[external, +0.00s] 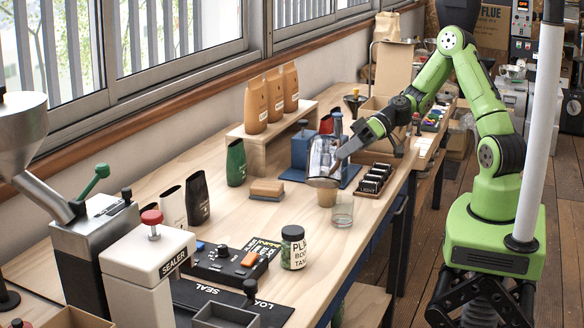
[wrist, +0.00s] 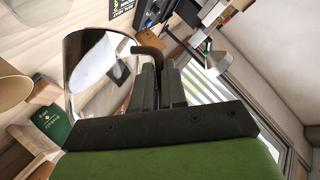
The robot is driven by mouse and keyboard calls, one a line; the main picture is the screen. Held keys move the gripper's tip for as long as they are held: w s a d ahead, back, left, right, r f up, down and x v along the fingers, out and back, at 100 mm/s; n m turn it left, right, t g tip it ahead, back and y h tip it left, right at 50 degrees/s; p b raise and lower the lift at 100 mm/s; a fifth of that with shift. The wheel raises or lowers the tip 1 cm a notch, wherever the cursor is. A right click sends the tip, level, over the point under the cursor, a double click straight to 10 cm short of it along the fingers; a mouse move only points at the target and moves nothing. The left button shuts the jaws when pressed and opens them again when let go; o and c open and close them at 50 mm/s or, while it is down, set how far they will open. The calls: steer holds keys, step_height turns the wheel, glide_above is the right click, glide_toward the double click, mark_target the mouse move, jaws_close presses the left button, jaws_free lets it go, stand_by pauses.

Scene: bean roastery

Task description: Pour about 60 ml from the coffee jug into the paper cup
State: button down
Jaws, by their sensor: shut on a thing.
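The coffee jug (external: 322,160) is shiny and see-through, with a brown band at its lower end. My gripper (external: 345,152) is shut on the jug's dark handle, which also shows between the fingers in the wrist view (wrist: 148,52). The jug's body (wrist: 98,72) fills the left middle of that view. The tan paper cup (external: 326,197) stands on the bench just below the jug, whose lower end overlaps the cup's top in the picture. The cup also shows at the left edge of the wrist view (wrist: 12,86). I see no stream, and the cup's inside is hidden.
A clear glass (external: 343,213) stands close in front of the cup. A rack of small dark blocks (external: 373,180) is at the right, and a wooden block stack (external: 267,188) at the left. A labelled jar (external: 293,248) stands nearer the camera. Bare bench lies left of the cup.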

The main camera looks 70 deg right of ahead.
steer(key=shift+w+d+r+m+t+y, duration=0.15)
steer(key=shift+w+d+m+t+y, duration=0.1)
steer(key=shift+d+m+y, duration=0.6)
steer(key=shift+w+d+r+m+t+y, duration=0.2)
steer(key=shift+d+m+y, duration=0.35)
steer(key=shift+y, duration=0.5)
steer(key=shift+d, duration=0.1)
steer(key=shift+d+f, duration=0.1)
steer(key=shift+w+d+f+m+t+y, duration=0.15)
steer(key=shift+d+m+t+y, duration=0.3)
steer(key=shift+d+m+y, duration=0.25)
steer(key=shift+s, duration=0.3)
steer(key=shift+w+d+f+m+t+y+b, duration=0.1)
steer(key=shift+d+f+m+t+y+b, duration=0.2)
steer(key=shift+d+m+y+b, duration=0.3)
stand_by(0.6)
